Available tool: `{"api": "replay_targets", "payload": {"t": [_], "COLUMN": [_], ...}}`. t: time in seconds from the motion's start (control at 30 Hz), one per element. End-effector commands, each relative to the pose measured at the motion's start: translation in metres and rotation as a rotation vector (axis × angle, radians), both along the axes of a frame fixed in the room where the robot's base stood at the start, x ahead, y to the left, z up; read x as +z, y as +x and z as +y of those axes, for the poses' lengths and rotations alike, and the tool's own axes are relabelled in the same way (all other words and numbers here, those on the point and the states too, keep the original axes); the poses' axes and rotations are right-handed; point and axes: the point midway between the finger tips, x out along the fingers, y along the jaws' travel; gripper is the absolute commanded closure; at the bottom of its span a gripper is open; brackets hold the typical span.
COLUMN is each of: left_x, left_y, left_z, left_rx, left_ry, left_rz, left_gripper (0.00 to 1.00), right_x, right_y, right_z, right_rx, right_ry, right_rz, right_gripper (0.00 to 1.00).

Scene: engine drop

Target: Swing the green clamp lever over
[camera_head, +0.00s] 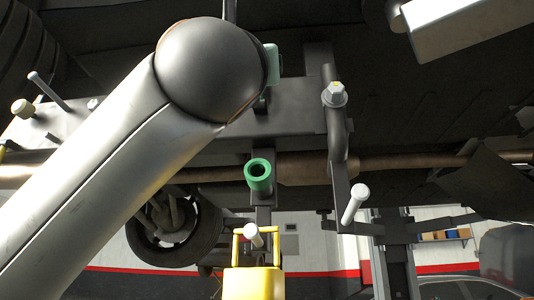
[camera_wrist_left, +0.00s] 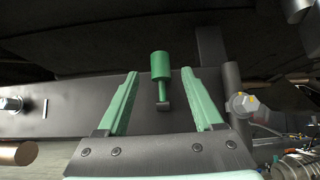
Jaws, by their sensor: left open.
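The green clamp lever (camera_head: 258,174) shows in the head view as a green cylindrical grip with a dark hollow end, below the grey beam. The grip looks beyond the fingertips; I cannot tell the exact distance. In the head view my left arm hides most of that gripper. My right gripper is not in view.
A grey bent lever with a bolt (camera_head: 336,93) and a white handle (camera_head: 353,203) hangs right of the green grip. A yellow stand (camera_head: 253,282) is below. The grey beam (camera_head: 295,100) and a brown pipe (camera_head: 390,162) run across under the vehicle.

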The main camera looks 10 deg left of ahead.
Motion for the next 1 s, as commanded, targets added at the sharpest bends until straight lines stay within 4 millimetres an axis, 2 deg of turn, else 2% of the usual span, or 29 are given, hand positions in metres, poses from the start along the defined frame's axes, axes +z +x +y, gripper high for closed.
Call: {"api": "replay_targets", "payload": {"t": [0.03, 0.1, 0.3, 0.5, 0.73, 0.77, 1.0], "left_x": [0.014, 0.023, 0.042, 0.047, 0.046, 0.046, 0.046], "left_y": [0.009, 0.018, 0.039, 0.047, 0.047, 0.047, 0.047], "left_z": [0.0, 0.0, 0.0, 0.0, 0.0, 0.0, 0.0], "left_rx": [0.002, 0.001, 0.001, 0.0, 0.0, 0.0, 0.0], "left_ry": [-0.001, 0.0, -0.001, 0.0, 0.0, 0.0, 0.0], "left_rz": [0.002, 0.002, 0.001, 0.0, -0.001, 0.0, 0.0], "left_gripper": [0.32, 0.32, 0.32, 0.32, 0.32, 0.33, 0.6], "right_x": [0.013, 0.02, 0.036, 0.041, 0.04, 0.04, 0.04], "right_y": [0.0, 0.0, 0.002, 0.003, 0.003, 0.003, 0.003], "right_z": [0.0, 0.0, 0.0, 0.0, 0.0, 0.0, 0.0], "right_rx": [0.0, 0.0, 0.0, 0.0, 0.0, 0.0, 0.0], "right_ry": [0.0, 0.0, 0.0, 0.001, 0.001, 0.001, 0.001], "right_rz": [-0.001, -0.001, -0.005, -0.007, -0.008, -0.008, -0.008], "right_gripper": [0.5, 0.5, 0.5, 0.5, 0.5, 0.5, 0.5]}}
